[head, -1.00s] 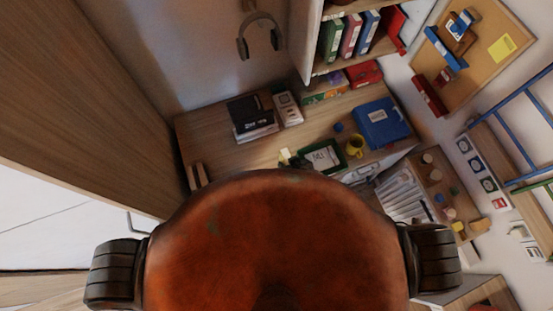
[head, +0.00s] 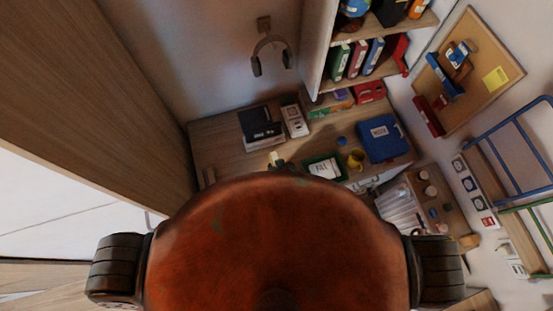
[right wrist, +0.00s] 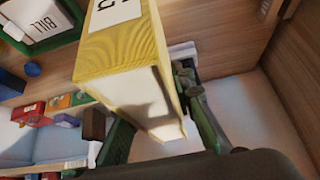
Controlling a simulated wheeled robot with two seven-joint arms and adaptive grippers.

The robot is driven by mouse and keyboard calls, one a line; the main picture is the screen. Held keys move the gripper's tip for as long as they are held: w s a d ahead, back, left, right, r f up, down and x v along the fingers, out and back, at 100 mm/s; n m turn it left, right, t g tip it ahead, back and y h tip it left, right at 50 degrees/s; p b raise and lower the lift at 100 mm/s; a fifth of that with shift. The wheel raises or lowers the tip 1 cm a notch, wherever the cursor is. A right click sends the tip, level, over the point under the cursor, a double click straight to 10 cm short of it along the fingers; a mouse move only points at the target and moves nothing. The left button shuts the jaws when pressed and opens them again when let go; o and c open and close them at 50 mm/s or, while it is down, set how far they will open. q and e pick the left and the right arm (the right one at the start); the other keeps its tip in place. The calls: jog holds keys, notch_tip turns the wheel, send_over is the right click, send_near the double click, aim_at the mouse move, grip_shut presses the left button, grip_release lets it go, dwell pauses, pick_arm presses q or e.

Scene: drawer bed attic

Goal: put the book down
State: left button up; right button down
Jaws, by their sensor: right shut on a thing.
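In the right wrist view a thick yellow book (right wrist: 128,55) with pale page edges and a white label stands between the dark fingers of my right gripper (right wrist: 150,105). The gripper is shut on it. The upper end of the book is cut off by the frame, and I cannot tell whether it touches any surface. My left gripper is in neither view.
The wooden desk (head: 215,150) holds dark books (head: 261,124), a green-rimmed tray (head: 325,166), a yellow mug (head: 355,159) and a blue case (head: 382,138). Shelves with binders (head: 357,60) rise behind. Headphones (head: 271,55) hang on the wall. Some bare desk shows at the left.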

jog(key=w+d+b+x, duration=0.1)
jog(key=d+b+x, duration=0.1)
jog(key=b+x, duration=0.5)
jog(key=x, duration=0.4)
jog(key=shift+w+f, duration=0.2)
jog(key=shift+w, duration=0.05)
jog(key=shift+a, duration=0.15)
jog(key=shift+f, duration=0.15)
jog(key=c, duration=1.7)
grip_release()
jog(key=shift+o, duration=0.2)
